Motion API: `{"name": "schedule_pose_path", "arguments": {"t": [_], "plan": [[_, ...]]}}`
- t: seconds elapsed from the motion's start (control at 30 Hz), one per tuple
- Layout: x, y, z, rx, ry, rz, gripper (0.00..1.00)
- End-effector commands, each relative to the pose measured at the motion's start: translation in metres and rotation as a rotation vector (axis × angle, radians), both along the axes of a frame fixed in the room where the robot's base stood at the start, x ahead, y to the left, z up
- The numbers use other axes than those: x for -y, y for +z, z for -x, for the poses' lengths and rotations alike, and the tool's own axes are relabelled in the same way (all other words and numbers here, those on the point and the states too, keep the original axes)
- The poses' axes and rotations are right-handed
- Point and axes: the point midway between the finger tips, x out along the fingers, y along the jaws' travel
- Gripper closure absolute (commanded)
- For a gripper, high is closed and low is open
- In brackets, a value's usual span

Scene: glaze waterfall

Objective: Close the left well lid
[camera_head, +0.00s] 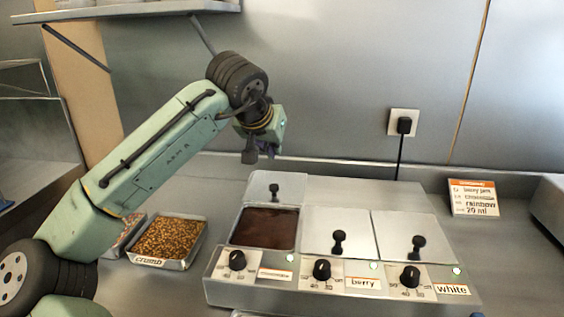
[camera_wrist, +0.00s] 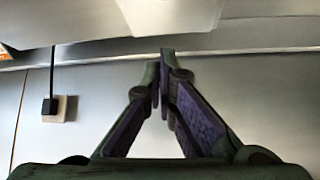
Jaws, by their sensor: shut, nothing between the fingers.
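The left well (camera_head: 264,229) of the metal warmer is open and holds a dark brown glaze. Its lid (camera_head: 275,187) is raised, tilted up at the well's back edge, with a black knob on its face. My gripper (camera_head: 266,152) is above and behind the raised lid, apart from it, partly hidden by its own wrist in the head view. In the wrist view my gripper (camera_wrist: 161,62) has its fingertips together with nothing between them.
The middle lid (camera_head: 325,228) and right lid (camera_head: 400,232) lie closed. Dials and labels line the warmer's front. A crumb tray (camera_head: 187,262) stands to the left. A sign (camera_head: 474,198) and a wall plug (camera_head: 404,124) with cable are at right.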

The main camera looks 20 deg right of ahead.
Motion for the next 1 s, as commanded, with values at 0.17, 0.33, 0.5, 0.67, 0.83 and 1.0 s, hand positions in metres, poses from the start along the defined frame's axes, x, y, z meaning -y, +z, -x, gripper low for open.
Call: {"name": "schedule_pose_path", "arguments": {"t": [0.17,0.33,0.5,0.67,0.83,1.0], "plan": [[0.006,-0.016,-0.01,-0.001,0.001,-0.002,1.0],[0.019,-0.043,-0.03,-0.001,0.001,-0.002,1.0],[0.032,-0.069,-0.051,0.0,-0.001,-0.002,1.0],[0.024,-0.081,-0.044,0.006,0.003,-0.003,1.0],[0.016,-0.081,-0.029,0.003,0.002,-0.001,1.0],[0.014,-0.081,-0.024,0.001,0.0,0.001,1.0]]}}
